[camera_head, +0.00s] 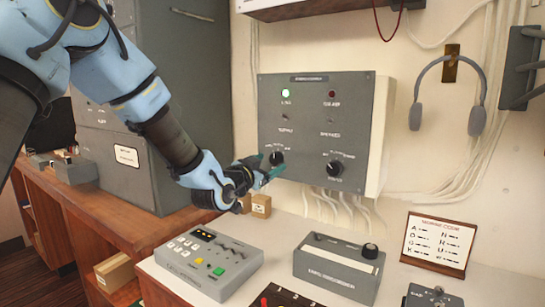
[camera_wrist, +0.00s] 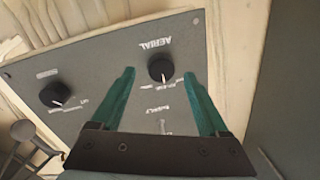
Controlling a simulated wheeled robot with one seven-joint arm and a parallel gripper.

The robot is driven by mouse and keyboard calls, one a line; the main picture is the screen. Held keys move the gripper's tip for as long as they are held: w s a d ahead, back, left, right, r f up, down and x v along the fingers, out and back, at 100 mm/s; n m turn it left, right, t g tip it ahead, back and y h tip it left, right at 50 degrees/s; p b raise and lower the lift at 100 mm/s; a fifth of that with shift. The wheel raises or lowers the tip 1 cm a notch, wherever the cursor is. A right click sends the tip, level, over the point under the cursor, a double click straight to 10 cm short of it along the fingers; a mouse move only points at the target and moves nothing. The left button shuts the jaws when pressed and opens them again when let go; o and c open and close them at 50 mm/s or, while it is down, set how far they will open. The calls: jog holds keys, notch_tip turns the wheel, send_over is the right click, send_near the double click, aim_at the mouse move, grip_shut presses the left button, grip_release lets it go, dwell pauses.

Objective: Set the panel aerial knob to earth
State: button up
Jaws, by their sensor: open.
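The grey panel (camera_head: 316,105) is mounted on the wall and has two black knobs low on its face. The aerial knob (camera_head: 277,158) is the left one. In the wrist view the panel looks upside down, and the aerial knob (camera_wrist: 160,66) sits beside its "AERIAL" label, with a white pointer mark toward the bottom of the picture. Small position labels around it are too blurred to read surely. My gripper (camera_head: 268,173) is open in front of this knob. In the wrist view its green fingers lie either side of the knob, apparently without touching it.
The second knob (camera_head: 335,169) is to the right on the panel. Headphones (camera_head: 447,92) hang at right. A grey cabinet stands at left.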

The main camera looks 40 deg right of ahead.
aim_at(276, 158)
jog(key=shift+x, duration=1.2)
jog(key=shift+w, duration=0.1)
grip_shut()
